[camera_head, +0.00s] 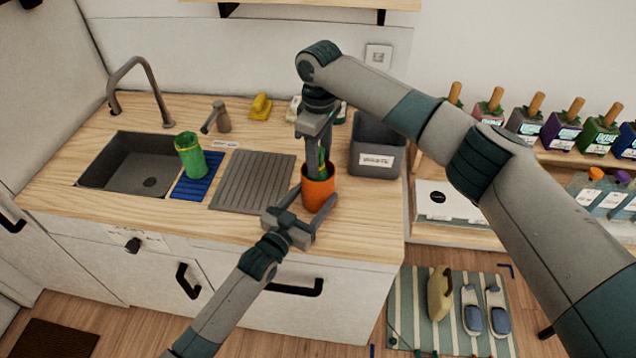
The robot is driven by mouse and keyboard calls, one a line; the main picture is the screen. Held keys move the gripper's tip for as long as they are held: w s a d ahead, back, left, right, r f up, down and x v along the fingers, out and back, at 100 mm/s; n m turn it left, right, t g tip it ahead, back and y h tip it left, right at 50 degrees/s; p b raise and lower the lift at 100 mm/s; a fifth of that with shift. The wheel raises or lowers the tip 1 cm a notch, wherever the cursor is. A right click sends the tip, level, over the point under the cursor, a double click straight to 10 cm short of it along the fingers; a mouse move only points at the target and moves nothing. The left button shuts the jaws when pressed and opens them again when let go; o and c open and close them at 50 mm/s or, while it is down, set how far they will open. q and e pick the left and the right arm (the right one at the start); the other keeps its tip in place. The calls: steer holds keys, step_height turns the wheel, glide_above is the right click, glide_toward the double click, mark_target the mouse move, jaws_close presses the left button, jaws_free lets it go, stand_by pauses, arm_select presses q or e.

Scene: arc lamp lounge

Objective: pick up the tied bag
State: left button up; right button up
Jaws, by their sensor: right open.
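No bag with a plainly visible tie can be made out. A green object (321,160) stands partly inside an orange pot (318,190) on the counter and may be the tied bag. My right gripper (318,145) points down over the pot, open, with its fingers around the green object's upper part; it hides much of it. My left gripper (312,205) reaches in from the front, with its spread fingers at either side of the pot. Whether they touch it, I cannot tell.
A green cylinder (190,155) stands on a blue mat (197,190) beside the sink (135,165). A grey ridged drainer (250,182) lies left of the pot. A grey bin (377,140) stands close behind, right.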

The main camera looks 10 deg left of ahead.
stand_by(0.4)
jaws_close()
step_height(320, 180, up, 18)
stand_by(0.8)
stand_by(0.5)
arm_select(q)
steer(key=o, duration=1.4)
steer(key=shift+c, duration=0.2)
